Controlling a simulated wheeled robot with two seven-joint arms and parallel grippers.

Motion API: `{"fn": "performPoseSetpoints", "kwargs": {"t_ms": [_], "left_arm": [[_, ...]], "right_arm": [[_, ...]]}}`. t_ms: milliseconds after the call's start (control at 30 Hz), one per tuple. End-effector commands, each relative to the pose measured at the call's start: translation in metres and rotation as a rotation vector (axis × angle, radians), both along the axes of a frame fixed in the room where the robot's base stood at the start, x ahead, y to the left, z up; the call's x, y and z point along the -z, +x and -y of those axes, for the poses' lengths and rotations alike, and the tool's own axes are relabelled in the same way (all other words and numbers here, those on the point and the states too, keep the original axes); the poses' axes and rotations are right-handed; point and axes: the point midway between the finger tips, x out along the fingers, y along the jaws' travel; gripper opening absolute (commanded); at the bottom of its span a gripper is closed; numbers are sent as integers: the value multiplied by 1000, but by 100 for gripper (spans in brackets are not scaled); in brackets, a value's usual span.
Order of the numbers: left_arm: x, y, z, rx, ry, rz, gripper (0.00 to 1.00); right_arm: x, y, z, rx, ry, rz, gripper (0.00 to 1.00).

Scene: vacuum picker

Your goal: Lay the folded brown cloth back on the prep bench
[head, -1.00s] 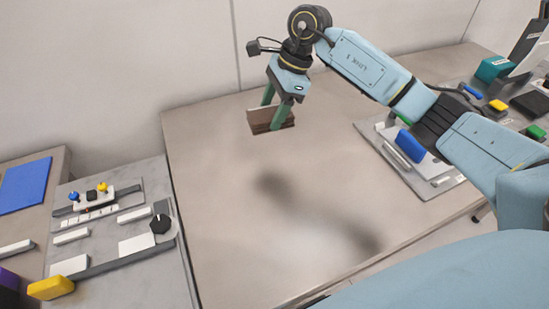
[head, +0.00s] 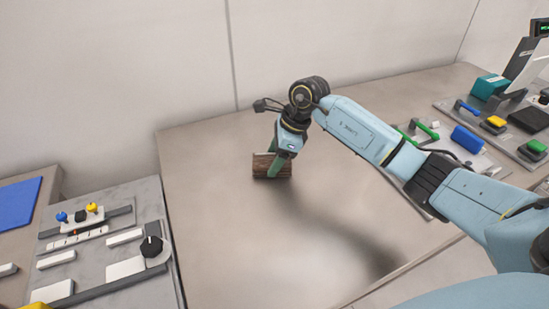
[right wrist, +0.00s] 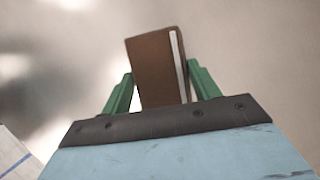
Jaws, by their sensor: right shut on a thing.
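The folded brown cloth (head: 265,170) is a small block with layered edges, held between the green fingers of my right gripper (head: 278,165). In the right wrist view the cloth (right wrist: 158,70) sits between the two fingers (right wrist: 160,95), with a pale stripe along its right side. It is low over the prep bench (head: 210,220), close to the surface. I cannot tell whether it touches. The right arm's shadow falls on the bench in front of the cloth. My left gripper is not in view.
The bench around the cloth is bare. At left stands a grey panel (head: 75,265) with knobs and white bars, beside a blue mat (head: 18,205). At right are a panel with coloured handles, a blue block (head: 467,138) and a screen device (head: 525,65). A wall stands behind.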

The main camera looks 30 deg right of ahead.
Motion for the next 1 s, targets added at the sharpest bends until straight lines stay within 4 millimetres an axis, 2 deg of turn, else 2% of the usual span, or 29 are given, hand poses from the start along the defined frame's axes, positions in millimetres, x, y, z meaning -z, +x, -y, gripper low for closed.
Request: {"fn": "performPoseSetpoints", "kwargs": {"t_ms": [367, 400, 567, 867, 967, 1000], "left_arm": [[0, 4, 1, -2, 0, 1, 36], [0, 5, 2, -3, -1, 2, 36], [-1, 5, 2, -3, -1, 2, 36], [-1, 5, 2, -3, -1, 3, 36], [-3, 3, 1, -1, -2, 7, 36], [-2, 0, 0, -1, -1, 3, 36]], "right_arm": [[3, 0, 0, 0, 0, 2, 43], [3, 0, 0, -1, 0, 2, 62], [3, 0, 0, -1, 0, 2, 83], [2, 0, 0, -1, 0, 2, 83], [0, 0, 0, -1, 0, 2, 83], [-7, 0, 3, 0, -1, 4, 83]]}}
